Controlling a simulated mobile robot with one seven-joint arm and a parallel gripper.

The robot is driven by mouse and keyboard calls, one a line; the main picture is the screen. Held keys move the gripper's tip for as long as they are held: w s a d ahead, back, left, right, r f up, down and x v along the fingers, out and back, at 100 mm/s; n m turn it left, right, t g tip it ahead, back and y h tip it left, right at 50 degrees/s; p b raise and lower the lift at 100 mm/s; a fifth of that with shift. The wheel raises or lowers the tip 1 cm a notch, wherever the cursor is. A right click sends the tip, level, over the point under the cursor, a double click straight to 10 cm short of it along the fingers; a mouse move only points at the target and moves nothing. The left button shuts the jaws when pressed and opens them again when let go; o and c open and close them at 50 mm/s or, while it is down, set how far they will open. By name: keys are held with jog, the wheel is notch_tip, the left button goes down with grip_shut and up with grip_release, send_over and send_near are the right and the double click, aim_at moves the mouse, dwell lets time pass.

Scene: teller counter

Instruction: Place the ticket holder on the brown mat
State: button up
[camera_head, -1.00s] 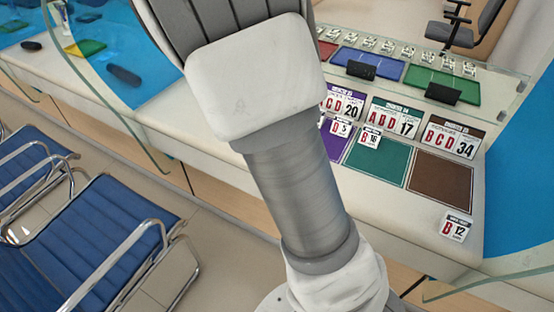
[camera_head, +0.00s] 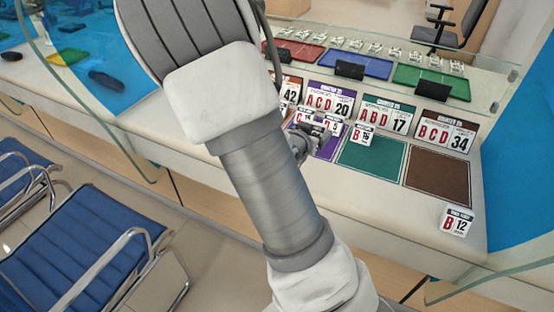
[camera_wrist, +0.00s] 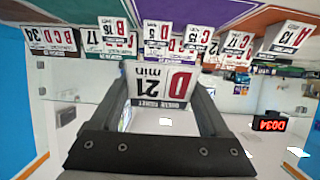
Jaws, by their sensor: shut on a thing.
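In the wrist view, my gripper (camera_wrist: 160,90) is shut on a white ticket holder (camera_wrist: 163,82) that reads D 21 and shows upside down between the two fingers. In the head view, the gripper (camera_head: 312,142) shows in part beside my arm, over the purple mat (camera_head: 328,147); the held ticket holder cannot be made out there. The brown mat (camera_head: 438,176) lies bare on the counter at the right, below the BCD 34 sign (camera_head: 446,134). The gripper is to the left of the brown mat, with the green mat (camera_head: 372,158) between them.
A B 16 holder (camera_head: 362,135) stands at the green mat's upper edge. A B 12 holder (camera_head: 457,221) stands in front of the brown mat. Upright signs line the mats' back, with a glass panel (camera_head: 500,90) behind. Blue chairs (camera_head: 75,245) stand at lower left.

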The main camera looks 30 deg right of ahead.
jog(key=w+a+f, duration=0.1)
jog(key=a, duration=0.1)
jog(key=w+a+f, duration=0.2)
jog(key=a, duration=0.1)
jog(key=w+a+f+b, duration=0.1)
jog(key=a+f, duration=0.1)
jog(key=a, duration=0.1)
jog(key=shift+w+f, duration=0.25)
jog(key=shift+w, duration=0.1)
jog(key=shift+f+b, duration=0.6)
jog(key=shift+f, duration=1.2)
jog(key=shift+f, duration=0.1)
jog(key=shift+f, duration=0.2)
jog(key=o, duration=1.2)
jog(key=shift+o, duration=0.2)
